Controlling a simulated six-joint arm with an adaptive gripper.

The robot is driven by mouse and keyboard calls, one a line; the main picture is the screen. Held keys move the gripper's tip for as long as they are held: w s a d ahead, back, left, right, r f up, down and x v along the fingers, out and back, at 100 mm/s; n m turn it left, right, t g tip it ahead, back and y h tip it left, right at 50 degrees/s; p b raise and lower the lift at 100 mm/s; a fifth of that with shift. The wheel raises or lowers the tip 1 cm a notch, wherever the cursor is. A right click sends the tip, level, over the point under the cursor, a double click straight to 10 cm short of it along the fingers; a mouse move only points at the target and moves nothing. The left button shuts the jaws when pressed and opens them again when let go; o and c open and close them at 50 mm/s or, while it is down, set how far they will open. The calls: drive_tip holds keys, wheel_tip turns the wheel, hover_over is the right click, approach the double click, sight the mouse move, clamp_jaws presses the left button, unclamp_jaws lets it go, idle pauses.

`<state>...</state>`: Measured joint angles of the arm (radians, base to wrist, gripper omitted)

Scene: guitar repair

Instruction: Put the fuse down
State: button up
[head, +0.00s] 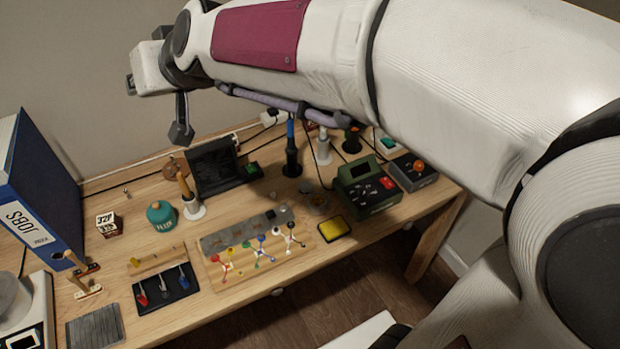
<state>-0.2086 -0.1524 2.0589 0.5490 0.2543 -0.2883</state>
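My gripper (181,132) hangs over the back left of the workbench, below the end of my arm. Only a dark part of it shows, seen from the side. I cannot tell whether its fingers are open or shut. I cannot make out a fuse in or at the gripper. A tiny object (126,191) lies on the bare wood at the back left, too small to identify.

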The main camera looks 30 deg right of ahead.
drive_tip(key=s+d+f+g+h, duration=0.1)
drive_tip(key=s+d+f, duration=0.3)
drive_tip(key=s, duration=0.5)
drive_tip(key=s+d+f+g+h, duration=0.1)
drive_tip(key=s+d+f, duration=0.3)
drive_tip(key=s, duration=0.6)
drive_tip(key=s+d+f+g+h, duration=0.2)
drive_tip(key=s+d, duration=0.4)
drive_tip(key=s, duration=0.4)
wheel_tip(320, 180, down, 2)
drive_tip(key=shift+d+f+g, duration=0.25)
drive_tip(key=shift+g, duration=0.45)
idle(2.7)
